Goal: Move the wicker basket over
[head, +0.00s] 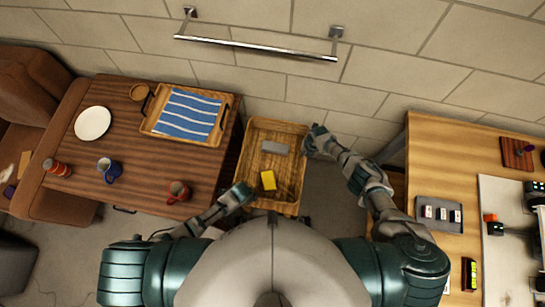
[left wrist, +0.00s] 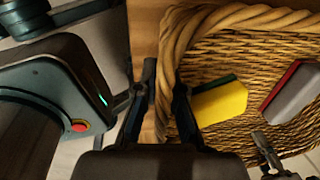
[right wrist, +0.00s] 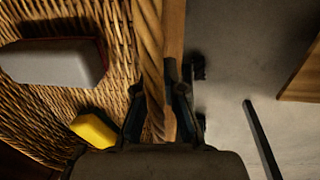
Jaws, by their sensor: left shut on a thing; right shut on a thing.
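The wicker basket (head: 291,176) is between the two tables in the head view, with a yellow sponge (head: 268,180) and a grey block (head: 275,147) inside. My left gripper (head: 243,192) is shut on the basket's left rim; in the left wrist view the woven rim (left wrist: 165,60) runs between its fingers. My right gripper (head: 316,143) is shut on the right rim; the right wrist view shows that rim (right wrist: 152,60) between the fingers. The sponge has a green side and the block a red side in the left wrist view.
The dark wooden table (head: 130,160) at left holds a tray (head: 152,124) with a striped blue cloth, a white plate (head: 92,123) and mugs. The light wooden table (head: 440,160) at right holds a grey tray (head: 424,203). Bare floor shows right of the basket.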

